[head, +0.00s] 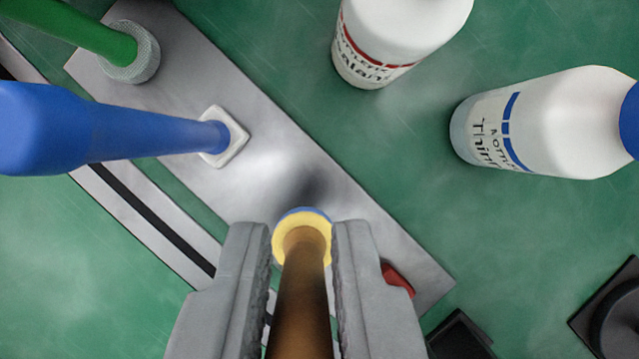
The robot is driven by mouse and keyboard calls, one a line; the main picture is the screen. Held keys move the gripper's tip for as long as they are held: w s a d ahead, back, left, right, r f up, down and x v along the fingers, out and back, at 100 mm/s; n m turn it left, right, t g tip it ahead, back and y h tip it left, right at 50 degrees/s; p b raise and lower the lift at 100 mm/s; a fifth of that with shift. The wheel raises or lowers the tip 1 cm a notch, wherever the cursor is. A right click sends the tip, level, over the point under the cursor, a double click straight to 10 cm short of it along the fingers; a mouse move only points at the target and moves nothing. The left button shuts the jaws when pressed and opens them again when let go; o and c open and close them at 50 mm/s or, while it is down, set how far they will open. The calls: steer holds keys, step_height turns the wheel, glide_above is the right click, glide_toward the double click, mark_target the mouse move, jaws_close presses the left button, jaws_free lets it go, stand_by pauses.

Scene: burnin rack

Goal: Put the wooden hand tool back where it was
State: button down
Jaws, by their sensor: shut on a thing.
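My gripper (302,250) is at the bottom centre of the head view, its two grey fingers on either side of the brown wooden hand tool (303,295). It is shut on the tool's handle. A yellow ring (301,226) with a thin blue edge behind it surrounds the tool's far end. The ring lies over the grey metal plate (262,110), which runs diagonally from upper left to lower right. I cannot tell whether the tool's end touches the plate or hangs above it; the part below the ring is hidden.
A blue-handled tool (110,130) in a white square collar and a green-handled tool (80,30) in a grey round collar stand on the plate. A red piece (398,279) is right of my gripper. Two white bottles (395,35) (545,120) are at upper right. Black objects (460,338) are at lower right.

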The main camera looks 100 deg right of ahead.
mark_target(302, 249)
steer(key=shift+f, duration=1.8)
steer(key=shift+f, duration=0.1)
steer(key=c, duration=1.3)
jaws_free()
steer(key=shift+c, duration=0.2)
steer(key=v, duration=1.2)
steer(key=shift+s, duration=0.1)
steer(key=s+d+r+m+t+h, duration=0.1)
steer(key=s+d+r+m+t, duration=0.2)
steer(key=s, duration=0.4)
steer(key=s+d+r+m+t+h, duration=0.1)
steer(key=s+d+r+m+t, duration=0.2)
steer(key=s+d+m+t, duration=0.2)
steer(key=s+d+r+m+t+h, duration=0.2)
steer(key=s+d+r+m+t, duration=0.2)
steer(key=s, duration=0.6)
steer(key=d+t, duration=0.2)
steer(key=t, duration=0.1)
steer(key=shift+s+d, duration=0.15)
steer(key=shift+s, duration=0.15)
